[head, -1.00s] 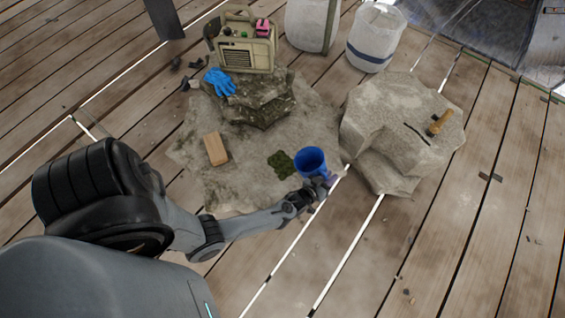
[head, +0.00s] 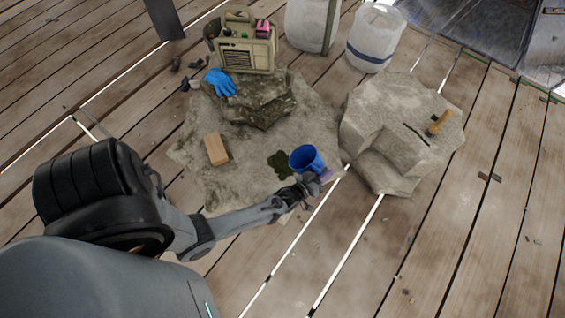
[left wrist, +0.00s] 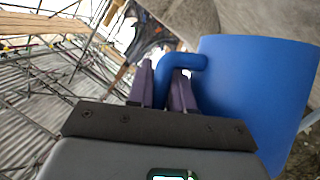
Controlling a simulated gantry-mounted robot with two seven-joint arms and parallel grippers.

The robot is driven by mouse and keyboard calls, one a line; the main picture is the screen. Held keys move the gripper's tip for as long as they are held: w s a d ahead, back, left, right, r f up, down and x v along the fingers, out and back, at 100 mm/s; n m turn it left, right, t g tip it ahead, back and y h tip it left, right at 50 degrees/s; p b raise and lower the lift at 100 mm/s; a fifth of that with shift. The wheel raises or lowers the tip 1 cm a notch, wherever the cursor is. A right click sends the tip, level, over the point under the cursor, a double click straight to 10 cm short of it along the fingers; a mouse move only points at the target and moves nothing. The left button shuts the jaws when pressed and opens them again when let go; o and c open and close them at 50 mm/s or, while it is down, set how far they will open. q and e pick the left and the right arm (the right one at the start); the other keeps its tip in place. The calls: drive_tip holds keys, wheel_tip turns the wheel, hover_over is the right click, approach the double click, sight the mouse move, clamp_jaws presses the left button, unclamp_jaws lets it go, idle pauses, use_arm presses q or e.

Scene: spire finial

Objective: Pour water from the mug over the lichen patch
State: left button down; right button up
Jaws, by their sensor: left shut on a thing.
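The blue mug (head: 306,158) is held above the grey stone slab, tilted to the left toward the lichen patch. My left gripper (head: 314,184) is shut on the mug's handle; in the left wrist view the purple fingers (left wrist: 165,88) close around the blue handle, with the mug body (left wrist: 255,90) to the right. The dark green lichen patch (head: 281,164) lies on the slab just left of the mug, and a darker wet-looking area shows around it. The mug's inside is mostly hidden, and no clear stream of water shows. My right gripper is not in view.
A tan block (head: 216,149) lies on the slab (head: 190,148) left of the lichen. A blue glove (head: 219,82) and a beige machine (head: 247,50) sit on the rock behind. A larger rock (head: 385,120) with a wooden-handled tool (head: 438,123) stands at right.

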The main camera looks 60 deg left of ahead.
use_arm(q)
drive_tip(key=shift+s+a+r, duration=0.15)
drive_tip(key=shift+s+a, duration=0.05)
drive_tip(key=shift+a, duration=0.05)
idle(0.8)
drive_tip(key=w+d+f+m+g+y+b, duration=0.1)
drive_tip(key=w+d+f+m+g+b, duration=0.1)
drive_tip(key=f, duration=0.4)
drive_tip(key=shift+w+d+f+m+g+y, duration=0.3)
drive_tip(key=shift+w+d+f+m+g, duration=0.25)
drive_tip(key=shift+d+m, duration=0.7)
